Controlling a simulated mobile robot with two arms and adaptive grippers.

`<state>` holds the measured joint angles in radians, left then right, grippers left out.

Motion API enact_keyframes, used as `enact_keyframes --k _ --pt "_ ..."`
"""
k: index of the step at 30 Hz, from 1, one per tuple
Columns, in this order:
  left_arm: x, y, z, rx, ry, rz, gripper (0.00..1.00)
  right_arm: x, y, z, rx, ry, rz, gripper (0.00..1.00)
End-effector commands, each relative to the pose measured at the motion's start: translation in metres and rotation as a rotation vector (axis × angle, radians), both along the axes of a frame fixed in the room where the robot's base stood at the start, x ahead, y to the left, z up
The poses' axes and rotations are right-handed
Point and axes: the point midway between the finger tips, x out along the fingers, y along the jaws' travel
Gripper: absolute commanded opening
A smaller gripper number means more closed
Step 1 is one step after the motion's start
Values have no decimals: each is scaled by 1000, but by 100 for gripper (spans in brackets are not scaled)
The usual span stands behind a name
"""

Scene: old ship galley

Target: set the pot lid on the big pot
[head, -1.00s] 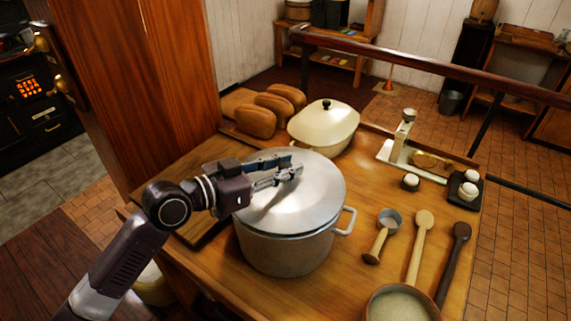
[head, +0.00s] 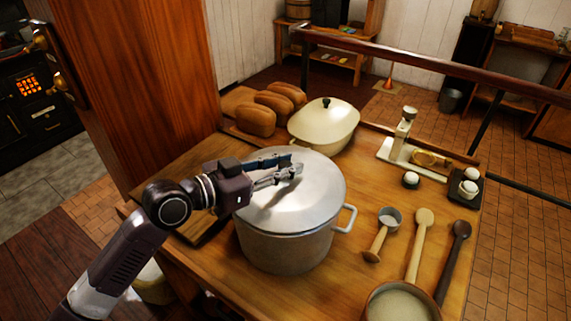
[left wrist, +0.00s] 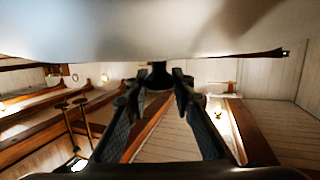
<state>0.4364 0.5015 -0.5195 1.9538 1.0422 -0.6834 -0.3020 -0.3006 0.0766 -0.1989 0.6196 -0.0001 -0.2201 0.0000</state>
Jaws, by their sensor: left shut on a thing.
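The big pot (head: 285,254) is a grey metal pot with a white side handle, standing on the wooden table. The pot lid (head: 315,200), a pale shiny metal disc, lies level over the pot's mouth, with no clear gap at the front rim. My left gripper (head: 294,167) reaches over the lid from the left. In the left wrist view, its fingers (left wrist: 160,82) are shut on the lid's dark knob (left wrist: 159,74), and the lid's pale surface (left wrist: 150,30) fills the top. In the head view the knob is hidden by the fingers. My right gripper is not in view.
A cream oval casserole (head: 324,129) stands close behind the pot, with bread loaves (head: 256,119) at its left. A small ladle (head: 383,232), two spoons (head: 416,245) and a bowl (head: 400,305) lie to the right. A wooden post (head: 135,90) rises at the left.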

Motion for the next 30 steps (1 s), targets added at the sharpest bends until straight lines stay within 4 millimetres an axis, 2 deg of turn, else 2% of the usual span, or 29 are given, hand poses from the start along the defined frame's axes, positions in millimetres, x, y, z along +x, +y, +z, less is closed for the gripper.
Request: enact_keyframes --k 26,27,30 --pt "0 0 -7 -2 -3 1 0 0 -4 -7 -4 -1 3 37" --pt "0 0 -7 -2 -3 1 25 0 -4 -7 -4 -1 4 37" --pt "0 0 -7 -2 -3 0 36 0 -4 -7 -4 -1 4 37"
